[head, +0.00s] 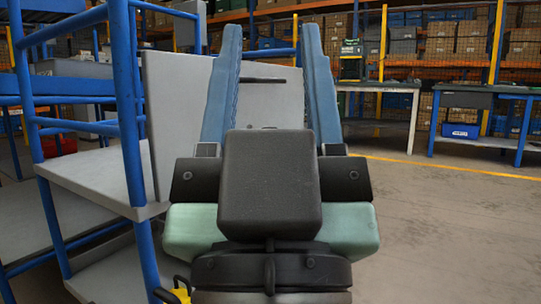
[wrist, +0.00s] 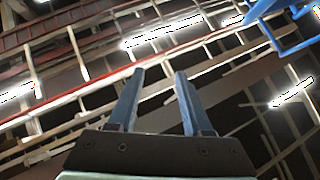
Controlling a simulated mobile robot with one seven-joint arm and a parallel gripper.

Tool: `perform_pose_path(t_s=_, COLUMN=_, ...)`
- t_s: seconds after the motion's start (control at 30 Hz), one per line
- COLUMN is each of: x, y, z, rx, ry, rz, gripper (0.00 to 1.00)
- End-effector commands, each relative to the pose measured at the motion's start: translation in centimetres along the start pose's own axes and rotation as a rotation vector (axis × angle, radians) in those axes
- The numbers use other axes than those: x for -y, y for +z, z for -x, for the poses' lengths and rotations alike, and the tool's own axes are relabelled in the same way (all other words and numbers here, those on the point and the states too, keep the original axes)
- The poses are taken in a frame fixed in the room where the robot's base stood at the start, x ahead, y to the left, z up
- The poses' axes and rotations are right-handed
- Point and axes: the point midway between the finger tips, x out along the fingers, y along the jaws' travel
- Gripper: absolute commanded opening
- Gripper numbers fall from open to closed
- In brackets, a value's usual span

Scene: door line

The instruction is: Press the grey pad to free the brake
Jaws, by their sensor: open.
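My gripper (head: 271,32) is open and empty, its two blue fingers pointing up and away in the head view. They also show apart in the wrist view (wrist: 160,76), with nothing between them. Behind the fingers a light grey panel (head: 268,103) with a dark bar (head: 262,80) stands upright, partly hidden by my gripper. I cannot make out a grey pad or a brake for certain in either view. The wrist view shows mostly the ceiling beams and lights.
A blue tubular frame (head: 127,100) with grey shelves (head: 98,178) stands close on the left. Workbenches (head: 490,92) and racks of boxes (head: 440,45) line the back. The floor (head: 440,220) at the right is clear. A small yellow part (head: 180,292) shows at the bottom.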

Motion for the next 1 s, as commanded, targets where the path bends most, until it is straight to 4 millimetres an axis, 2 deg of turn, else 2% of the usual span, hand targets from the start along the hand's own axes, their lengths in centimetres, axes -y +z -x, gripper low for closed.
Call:
perform_pose_path(t_s=0.2, x=0.0, y=0.0, z=0.0, rx=0.000, ry=0.000, rz=0.000, gripper=0.50)
perform_pose_path(t_s=0.37, x=0.0, y=-0.3, z=-0.4, rx=0.000, ry=0.000, rz=0.000, gripper=0.21)
perform_pose_path(t_s=0.47, x=0.0, y=-1.2, z=-1.3, rx=0.000, ry=0.000, rz=0.000, gripper=0.03)
perform_pose_path(t_s=0.5, x=0.0, y=-1.7, z=-1.8, rx=0.000, ry=0.000, rz=-0.001, gripper=0.00)
perform_pose_path(t_s=0.67, x=-0.1, y=-4.7, z=-5.0, rx=0.000, ry=0.000, rz=-0.002, gripper=0.00)
perform_pose_path(t_s=1.0, x=-0.2, y=-12.9, z=-13.7, rx=0.000, ry=-0.001, rz=-0.007, gripper=0.00)
